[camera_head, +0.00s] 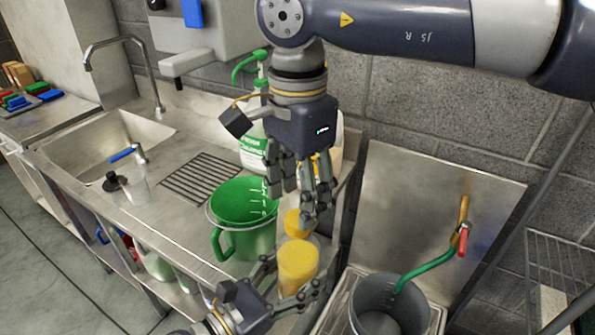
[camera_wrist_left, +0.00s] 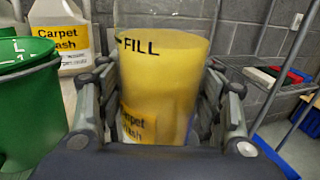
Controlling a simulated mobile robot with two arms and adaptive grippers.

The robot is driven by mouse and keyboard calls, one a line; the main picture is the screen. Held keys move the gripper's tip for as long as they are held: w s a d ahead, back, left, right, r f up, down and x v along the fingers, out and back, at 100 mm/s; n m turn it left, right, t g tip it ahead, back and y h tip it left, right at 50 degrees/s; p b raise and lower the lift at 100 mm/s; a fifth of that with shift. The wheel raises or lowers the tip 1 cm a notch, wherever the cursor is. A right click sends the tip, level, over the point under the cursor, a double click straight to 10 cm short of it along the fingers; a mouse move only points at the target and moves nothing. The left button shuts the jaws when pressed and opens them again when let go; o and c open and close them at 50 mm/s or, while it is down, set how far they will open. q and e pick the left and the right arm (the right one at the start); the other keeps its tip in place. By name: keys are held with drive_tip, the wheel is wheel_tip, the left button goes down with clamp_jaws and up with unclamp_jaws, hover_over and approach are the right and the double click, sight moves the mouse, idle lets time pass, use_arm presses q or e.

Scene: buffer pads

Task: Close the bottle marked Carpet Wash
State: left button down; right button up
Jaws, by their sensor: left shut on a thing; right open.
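The Carpet Wash bottle (camera_wrist_left: 65,60) is white with a yellow label. In the left wrist view it stands behind the green jug, its top cut off by the frame. In the head view a pale bottle (camera_head: 338,145) is mostly hidden behind my right gripper (camera_head: 300,205), so its mouth and cap cannot be made out. The right gripper is open, fingers pointing down in front of it. My left gripper (camera_head: 283,290) is shut on a clear cup of yellow liquid (camera_head: 298,265), marked FILL in the left wrist view (camera_wrist_left: 165,75).
A green jug (camera_head: 232,235) stands left of the cup. A white pump bottle (camera_head: 252,152) is behind it. A sink (camera_head: 85,150) with a tap lies left. A grey bucket (camera_head: 388,300) and green hose (camera_head: 425,268) are at the right.

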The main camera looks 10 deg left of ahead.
sight(297, 217)
drive_tip(key=shift+f, duration=1.95)
drive_tip(key=shift+c, duration=0.6)
drive_tip(key=c, duration=1)
drive_tip(key=m, duration=0.3)
drive_tip(key=shift+m, duration=0.3)
drive_tip(key=m, duration=0.4)
drive_tip(key=shift+m, duration=0.3)
drive_tip(key=m, duration=0.4)
drive_tip(key=shift+a+m, duration=0.1)
drive_tip(key=shift+m, duration=0.3)
drive_tip(key=m, duration=0.4)
drive_tip(key=o, duration=1.2)
